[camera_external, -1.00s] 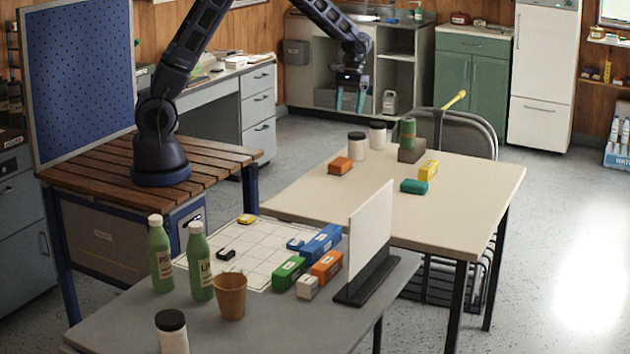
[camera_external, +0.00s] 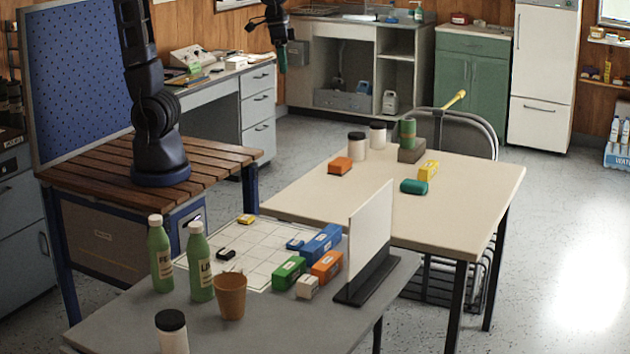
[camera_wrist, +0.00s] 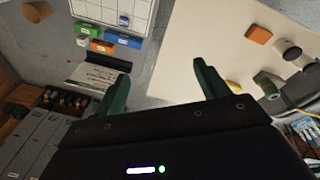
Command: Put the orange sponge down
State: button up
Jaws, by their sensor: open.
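The orange sponge (camera_external: 340,166) appears to be the orange block lying flat on the cream table (camera_external: 462,215), near its left edge. It also shows in the wrist view (camera_wrist: 258,34), upper right. My gripper (camera_external: 282,68) hangs high at the back, left of the cream table and well apart from the sponge. In the wrist view its two green fingers (camera_wrist: 163,80) are spread, with nothing between them.
Two white jars with dark lids (camera_external: 357,146), a green can (camera_external: 407,133), a yellow block (camera_external: 428,170) and a teal block (camera_external: 413,187) share the cream table. The grey table (camera_external: 280,325) holds bottles, a cup, several coloured boxes and an upright white panel (camera_external: 369,233). The cream table's front is clear.

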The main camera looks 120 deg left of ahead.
jog(key=s+d+m+t, duration=0.2)
jog(key=s+d+m, duration=0.3)
jog(key=s+d, duration=0.7)
jog(key=s, duration=0.2)
jog(key=shift+s+d+r+m+t+y, duration=0.3)
jog(key=shift+s+d+r+m, duration=0.1)
dwell(0.5)
